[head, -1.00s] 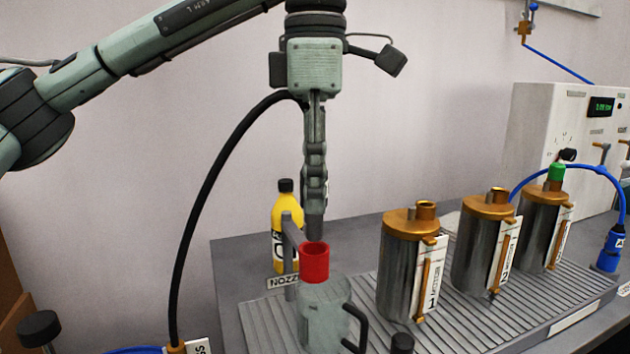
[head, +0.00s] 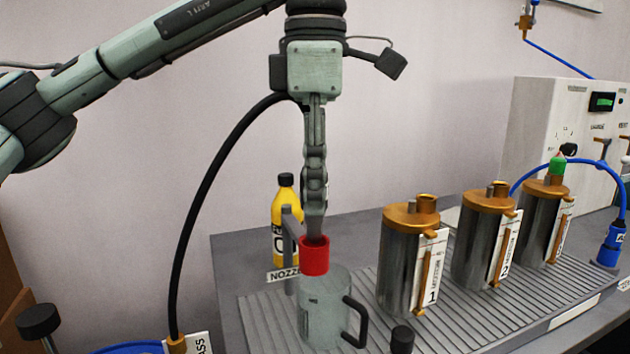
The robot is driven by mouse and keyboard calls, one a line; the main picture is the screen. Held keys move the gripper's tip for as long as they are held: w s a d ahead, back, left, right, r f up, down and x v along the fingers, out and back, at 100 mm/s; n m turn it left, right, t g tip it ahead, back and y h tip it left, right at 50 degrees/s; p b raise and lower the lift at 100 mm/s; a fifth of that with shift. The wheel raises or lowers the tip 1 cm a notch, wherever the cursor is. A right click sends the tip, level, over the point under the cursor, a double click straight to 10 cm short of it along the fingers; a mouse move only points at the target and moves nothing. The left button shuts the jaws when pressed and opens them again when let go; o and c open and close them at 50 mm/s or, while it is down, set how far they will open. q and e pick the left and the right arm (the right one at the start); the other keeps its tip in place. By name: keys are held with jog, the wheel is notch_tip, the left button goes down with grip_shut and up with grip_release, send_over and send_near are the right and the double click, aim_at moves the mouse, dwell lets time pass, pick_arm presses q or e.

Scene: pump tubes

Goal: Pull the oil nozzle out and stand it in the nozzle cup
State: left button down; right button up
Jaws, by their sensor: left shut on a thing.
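My left gripper (head: 314,190) points straight down and is seen edge-on. It is shut on the oil nozzle, which I take to be the grey tapered piece (head: 315,222) below the fingers; the fingers and nozzle are hard to tell apart. The red nozzle cup (head: 314,258) is beside a grey post with a partly hidden "NOZZ" label (head: 282,276). The nozzle's lower end is at the cup's mouth and seems slightly inside it; how deep is hidden. A black hose (head: 208,190) runs up from a brass fitting to behind the gripper. My right gripper is not in view.
A grey jug (head: 325,312) with a black handle stands just below and in front of the cup. A yellow oil bottle (head: 284,225) is close behind the post. Several brass-topped metal cylinders, including motor 1 (head: 400,265), stand to the right on the ribbed tray (head: 465,322).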

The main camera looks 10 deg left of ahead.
pick_arm(q)
jog(key=shift+f+b, duration=1.05)
jog(key=shift+f, duration=0.65)
jog(key=c, duration=1.2)
grip_release()
jog(key=shift+o, duration=0.2)
notch_tip(320, 180, up, 12)
